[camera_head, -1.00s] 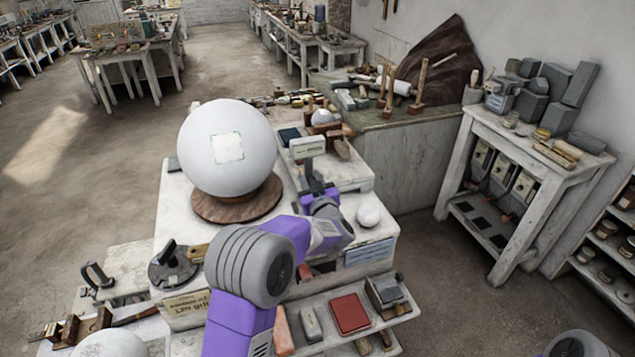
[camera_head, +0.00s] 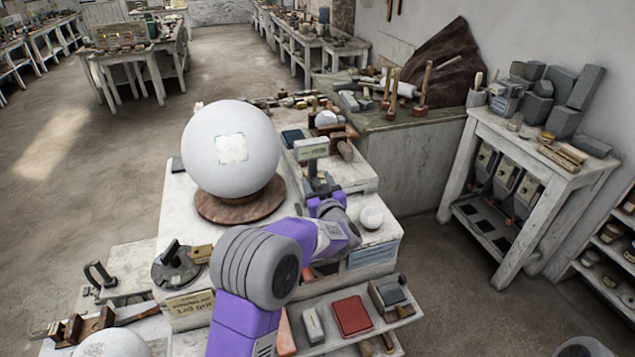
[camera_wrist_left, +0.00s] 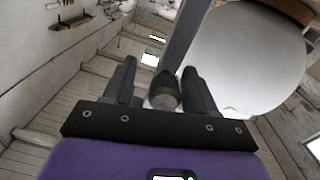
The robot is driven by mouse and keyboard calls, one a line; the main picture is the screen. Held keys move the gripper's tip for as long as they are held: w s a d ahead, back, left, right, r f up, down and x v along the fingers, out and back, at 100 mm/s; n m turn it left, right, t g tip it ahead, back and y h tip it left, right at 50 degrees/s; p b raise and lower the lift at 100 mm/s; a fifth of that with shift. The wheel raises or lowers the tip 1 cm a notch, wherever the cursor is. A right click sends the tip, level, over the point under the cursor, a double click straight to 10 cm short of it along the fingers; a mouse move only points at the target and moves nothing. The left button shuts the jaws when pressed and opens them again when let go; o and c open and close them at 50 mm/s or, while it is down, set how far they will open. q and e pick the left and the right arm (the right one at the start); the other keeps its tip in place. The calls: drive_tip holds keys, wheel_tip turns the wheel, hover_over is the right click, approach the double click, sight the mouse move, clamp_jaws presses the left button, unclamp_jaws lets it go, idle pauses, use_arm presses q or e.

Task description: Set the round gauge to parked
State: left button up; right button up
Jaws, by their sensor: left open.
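A large white sphere (camera_head: 231,148) sits on a round wooden base (camera_head: 240,203) on the white bench. A dark round disc (camera_head: 176,268) with an upright dark piece and a small wooden tag lies at the bench's left front; I cannot tell for sure whether it is the round gauge. My left gripper (camera_head: 321,184) is right of the sphere, in front of a small stand with a pale label plate (camera_head: 311,149). In the left wrist view the left gripper (camera_wrist_left: 160,68) is open, with a dark rounded piece (camera_wrist_left: 164,92) showing between its fingers; contact is unclear. My right gripper is out of view.
A small white ball (camera_head: 371,217) lies right of my left wrist. A lower shelf with a red block (camera_head: 351,316) is at the front. Tools and a wooden block (camera_head: 335,128) crowd the back of the bench. Open floor (camera_head: 90,190) lies to the left.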

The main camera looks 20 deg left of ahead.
use_arm(q)
drive_tip(key=b+v, duration=0.1)
drive_tip(key=v, duration=0.6)
drive_tip(key=shift+d, duration=0.15)
